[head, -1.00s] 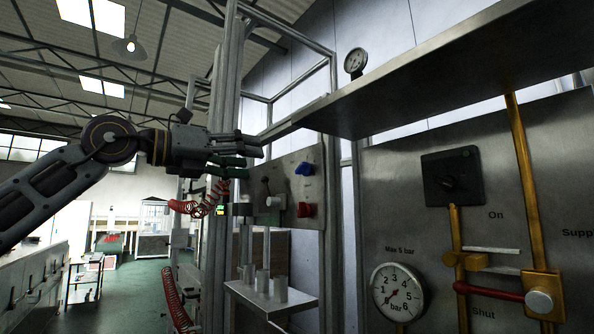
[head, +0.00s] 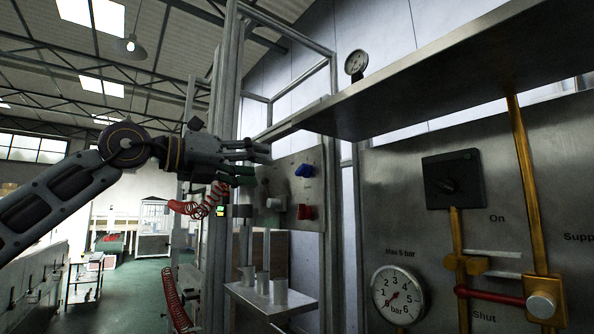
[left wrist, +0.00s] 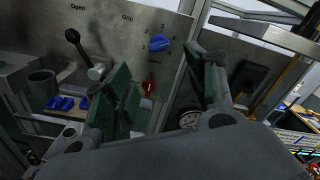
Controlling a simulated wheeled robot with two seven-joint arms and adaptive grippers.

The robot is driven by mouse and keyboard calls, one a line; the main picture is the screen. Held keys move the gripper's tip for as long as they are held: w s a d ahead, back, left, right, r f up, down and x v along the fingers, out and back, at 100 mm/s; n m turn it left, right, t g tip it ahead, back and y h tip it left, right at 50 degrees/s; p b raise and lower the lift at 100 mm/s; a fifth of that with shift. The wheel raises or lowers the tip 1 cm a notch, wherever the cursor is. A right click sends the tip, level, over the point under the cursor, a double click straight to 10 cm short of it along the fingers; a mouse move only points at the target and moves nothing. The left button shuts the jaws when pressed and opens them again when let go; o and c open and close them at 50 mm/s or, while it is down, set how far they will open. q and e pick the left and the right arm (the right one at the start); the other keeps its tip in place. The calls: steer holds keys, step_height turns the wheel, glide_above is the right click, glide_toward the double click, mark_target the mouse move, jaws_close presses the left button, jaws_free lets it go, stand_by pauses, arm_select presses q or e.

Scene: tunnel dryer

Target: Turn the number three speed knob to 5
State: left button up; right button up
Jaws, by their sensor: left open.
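My left gripper (head: 256,164) is open and empty, in front of a grey metal panel (head: 312,158). A blue knob (head: 304,171) is on this panel, with a red knob (head: 305,211) below it. In the left wrist view my left gripper (left wrist: 160,68) has its two green-padded fingers spread apart. The blue knob (left wrist: 159,43) shows between and beyond the fingertips, with small numbers around it. The red knob (left wrist: 148,87) shows lower, beside the left finger. Neither finger visibly touches a knob. I cannot read which knob is number three. My right gripper is not in view.
A black-knobbed lever (left wrist: 75,40) stands out from the panel near the word "Open". A small shelf with metal cups (head: 262,283) is below. A long steel shelf (head: 430,75) overhangs at the right. A pressure gauge (head: 397,294) and yellow pipes (head: 525,180) are further right.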

mark_target(304, 172)
arm_select(q)
steer(key=p+x, duration=0.3)
steer(key=x, duration=0.8)
steer(key=shift+w+d+p, duration=0.2)
steer(key=shift+d+p, duration=0.1)
steer(key=shift+p, duration=0.1)
steer(key=c, duration=1)
steer(key=shift+c, duration=0.2)
